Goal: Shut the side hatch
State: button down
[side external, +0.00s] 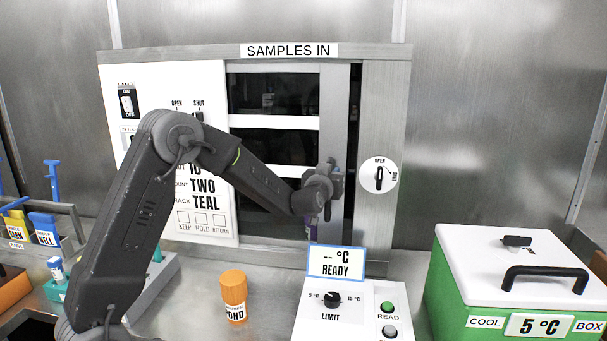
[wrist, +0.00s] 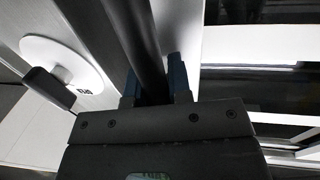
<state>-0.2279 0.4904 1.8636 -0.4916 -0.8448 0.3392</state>
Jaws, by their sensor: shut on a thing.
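The side hatch (side external: 336,100) is a grey-framed glazed panel under the SAMPLES IN sign. A narrow dark gap (side external: 353,150) shows between its right edge and the grey post, so it stands slightly open. My gripper (side external: 330,186) is at the hatch's right frame. In the wrist view my gripper (wrist: 156,88) is shut with its blue-grey fingers on either side of a long black bar handle (wrist: 133,30). The round white OPEN/SHUT dial (side external: 378,177) is on the post, its black lever upright toward OPEN; the dial also shows in the wrist view (wrist: 55,58).
A white control panel (side external: 185,85) is left of the hatch. An orange-capped jar (side external: 234,296), a READY display (side external: 337,262) with a limit knob, and a green cool box (side external: 500,290) with a white lid stand on the bench.

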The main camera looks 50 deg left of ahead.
jog(key=shift+w+d+r, duration=0.1)
jog(key=shift+w+d, duration=1)
jog(key=shift+d, duration=0.15)
jog(key=c, duration=1.1)
grip_release()
jog(key=shift+o, duration=0.2)
jog(key=shift+s, duration=0.1)
jog(key=v, duration=1.3)
jog(key=shift+s, duration=0.25)
jog(key=shift+d, duration=0.1)
